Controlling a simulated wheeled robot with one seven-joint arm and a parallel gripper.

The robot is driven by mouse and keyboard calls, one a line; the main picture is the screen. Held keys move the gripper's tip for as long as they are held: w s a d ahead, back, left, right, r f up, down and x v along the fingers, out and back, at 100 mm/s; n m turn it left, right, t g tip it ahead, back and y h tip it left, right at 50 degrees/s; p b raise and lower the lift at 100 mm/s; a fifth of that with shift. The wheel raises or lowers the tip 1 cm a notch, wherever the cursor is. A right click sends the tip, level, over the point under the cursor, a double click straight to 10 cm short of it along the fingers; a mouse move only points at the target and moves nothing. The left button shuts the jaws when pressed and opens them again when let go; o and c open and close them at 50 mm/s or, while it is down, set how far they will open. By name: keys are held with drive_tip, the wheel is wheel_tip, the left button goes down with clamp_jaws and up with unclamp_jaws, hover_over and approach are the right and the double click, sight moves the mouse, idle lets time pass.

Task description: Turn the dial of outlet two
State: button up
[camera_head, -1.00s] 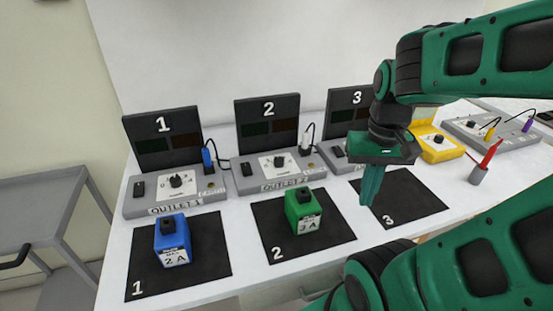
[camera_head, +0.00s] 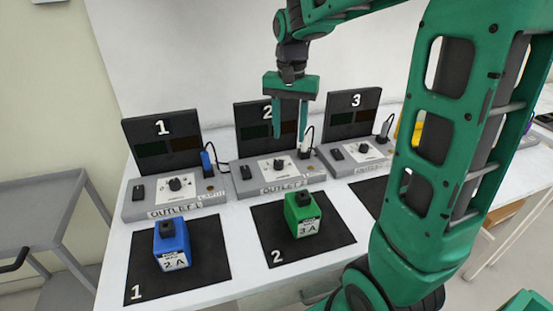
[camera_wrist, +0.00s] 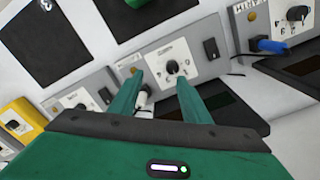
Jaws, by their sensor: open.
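Outlet two (camera_head: 273,178) is a grey box with a black display board marked 2 behind it. Its black dial (camera_head: 279,164) sits on a white plate; in the wrist view the dial (camera_wrist: 172,67) shows just beyond and between my fingertips. A dark switch is on the box's left, and a white plug stands on its right. My gripper (camera_head: 290,136) is open and empty, fingers pointing down, above the back of outlet two and in front of its board. It does not touch the dial.
A green 3 A block (camera_head: 302,215) sits on mat 2 and a blue 2 A block (camera_head: 172,243) on mat 1. Outlet one (camera_head: 175,193) is at left with a blue plug. Outlet three (camera_head: 357,154) is at right, and my arm covers part of mat 3.

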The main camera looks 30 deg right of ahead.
sight(278, 162)
drive_tip(key=w+f, duration=0.1)
drive_tip(key=f, duration=0.2)
drive_tip(key=w+a+f, duration=0.1)
drive_tip(key=f, duration=0.7)
drive_tip(key=shift+w+a, duration=0.3)
drive_tip(key=shift+w, duration=0.1)
drive_tip(key=c, duration=1)
